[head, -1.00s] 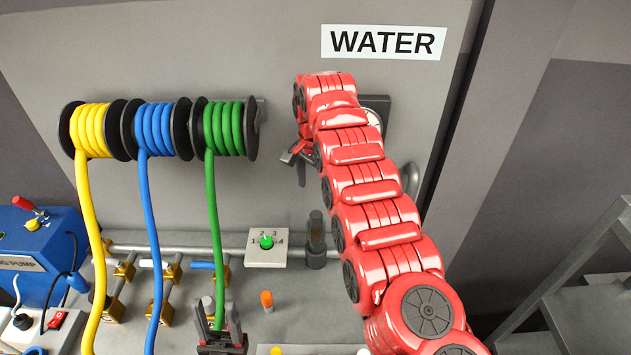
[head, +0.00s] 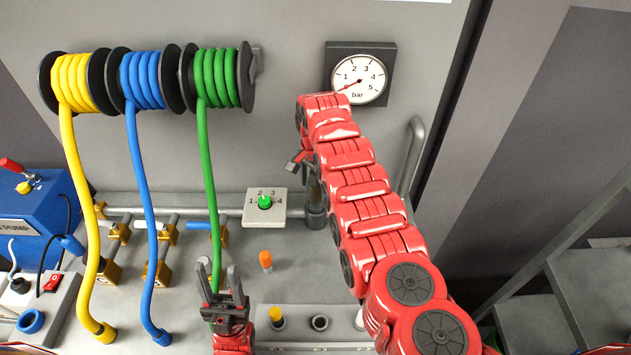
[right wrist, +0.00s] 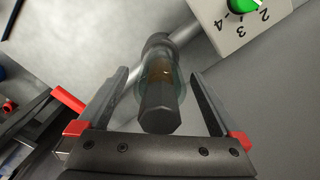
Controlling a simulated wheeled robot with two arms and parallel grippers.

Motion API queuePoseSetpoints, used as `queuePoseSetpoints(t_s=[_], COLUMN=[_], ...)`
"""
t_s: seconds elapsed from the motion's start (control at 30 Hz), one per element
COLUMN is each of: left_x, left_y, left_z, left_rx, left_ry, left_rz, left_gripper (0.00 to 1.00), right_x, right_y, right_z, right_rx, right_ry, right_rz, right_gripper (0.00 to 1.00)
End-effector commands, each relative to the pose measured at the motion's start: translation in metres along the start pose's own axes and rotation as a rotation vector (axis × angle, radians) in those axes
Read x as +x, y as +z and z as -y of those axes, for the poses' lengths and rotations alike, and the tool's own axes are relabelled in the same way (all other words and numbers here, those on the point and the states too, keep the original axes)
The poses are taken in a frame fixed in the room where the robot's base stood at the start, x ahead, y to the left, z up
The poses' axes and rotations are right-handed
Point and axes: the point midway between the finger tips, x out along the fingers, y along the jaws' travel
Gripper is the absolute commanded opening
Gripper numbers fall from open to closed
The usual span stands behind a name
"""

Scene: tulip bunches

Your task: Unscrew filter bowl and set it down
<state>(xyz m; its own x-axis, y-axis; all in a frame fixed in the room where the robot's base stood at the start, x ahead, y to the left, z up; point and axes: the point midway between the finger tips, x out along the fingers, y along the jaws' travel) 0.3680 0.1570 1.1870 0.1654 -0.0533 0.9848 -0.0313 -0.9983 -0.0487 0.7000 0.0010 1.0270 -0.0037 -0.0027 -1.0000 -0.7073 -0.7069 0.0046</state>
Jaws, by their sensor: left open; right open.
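The filter bowl (right wrist: 160,85) is a see-through greenish cup with something amber inside and a dark hexagonal end, centred in the right wrist view. In the head view the filter's dark grey housing (head: 315,215) shows beside the pipe, partly behind my right arm. My right gripper (right wrist: 158,76) is open, with one finger on each side of the bowl and visible gaps between; in the head view only part of this gripper (head: 296,163) shows. My left gripper (head: 219,273) is open and empty over the bench, low in the head view.
A pressure gauge (head: 359,80) sits on the wall behind my right arm. A numbered selector with a green knob (head: 265,202) is left of the filter. An orange-topped peg (head: 265,260) and a grey holder block (head: 345,318) are on the bench. Yellow, blue and green hoses hang at left.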

Motion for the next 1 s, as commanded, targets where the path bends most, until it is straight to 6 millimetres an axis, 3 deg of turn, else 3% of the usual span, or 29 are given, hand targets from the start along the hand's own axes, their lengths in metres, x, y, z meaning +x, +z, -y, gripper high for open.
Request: queuePoseSetpoints(t_s=[0.1,0.6,0.73,1.0], left_x=[0.0005,0.0005,0.0016,-0.0076], left_y=[-0.0001,-0.0001,-0.0003,0.0013], left_z=[0.0,0.0,0.0001,-0.0004], left_rx=[0.0,0.0,0.0,0.0], left_ry=[0.0,0.0,0.0,0.0], left_rz=[0.0,0.0,0.0,0.0], left_gripper=[0.5,0.5,0.5,0.5], right_x=[-0.0008,-0.001,-0.0017,-0.0007], right_y=[-0.0001,0.0,-0.0005,-0.0007], right_z=[0.0001,0.0002,0.0001,-0.0002], right_rx=[0.0,0.0,-0.05,-0.419], right_ry=[0.0,0.0,-0.001,-0.002], right_rz=[0.0,0.0,-0.001,-0.003], right_gripper=[0.98,0.08,0.08,0.08])
